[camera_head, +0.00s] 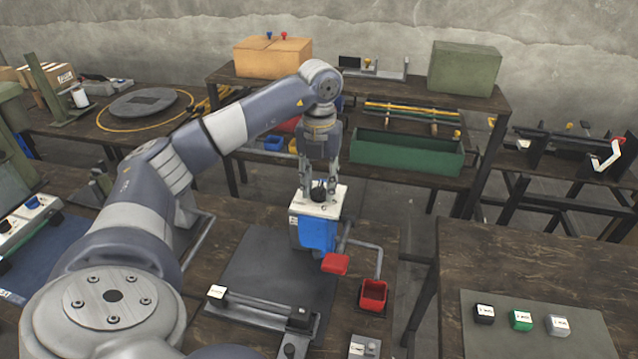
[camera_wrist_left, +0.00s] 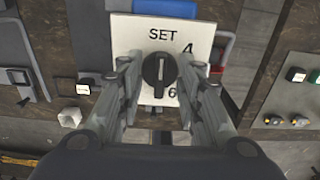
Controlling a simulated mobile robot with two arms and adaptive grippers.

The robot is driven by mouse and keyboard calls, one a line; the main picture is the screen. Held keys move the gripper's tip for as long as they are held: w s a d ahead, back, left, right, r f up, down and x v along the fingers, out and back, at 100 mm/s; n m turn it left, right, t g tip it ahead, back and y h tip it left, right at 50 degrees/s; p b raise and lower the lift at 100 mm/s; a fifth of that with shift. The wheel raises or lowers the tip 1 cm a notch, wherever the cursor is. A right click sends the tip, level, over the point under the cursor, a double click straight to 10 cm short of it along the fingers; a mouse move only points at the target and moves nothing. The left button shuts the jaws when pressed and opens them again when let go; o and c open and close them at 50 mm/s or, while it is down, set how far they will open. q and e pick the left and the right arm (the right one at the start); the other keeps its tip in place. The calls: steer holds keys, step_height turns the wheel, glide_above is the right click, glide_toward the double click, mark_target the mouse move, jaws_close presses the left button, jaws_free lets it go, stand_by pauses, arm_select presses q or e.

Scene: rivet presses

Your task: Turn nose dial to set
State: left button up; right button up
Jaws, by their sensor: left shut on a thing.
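The nose dial (camera_wrist_left: 159,74) is a round black knob with a ridge across it, on a white plate (camera_wrist_left: 203,30) marked SET, 4 and 6. In the head view the dial (camera_head: 318,194) sits on top of a blue press (camera_head: 316,234) with a white top. My left gripper (camera_head: 319,190) points straight down over the press. Its fingers stand on both sides of the dial, shut on it; the wrist view shows the gripper (camera_wrist_left: 159,80) around the knob. The ridge runs up and down in the wrist view, one end towards SET. My right gripper is not in view.
A dark mat (camera_head: 262,262) with a bar tool lies to the left. Black, green and grey blocks sit on a mat (camera_head: 545,338) at right. A green trough (camera_head: 405,153) stands behind.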

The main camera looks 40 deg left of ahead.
mark_target(319, 187)
arm_select(q)
steer(key=o, duration=1.1)
steer(key=shift+r, duration=0.15)
step_height(319, 187, up, 12)
steer(key=shift+f, duration=0.2)
stand_by(0.6)
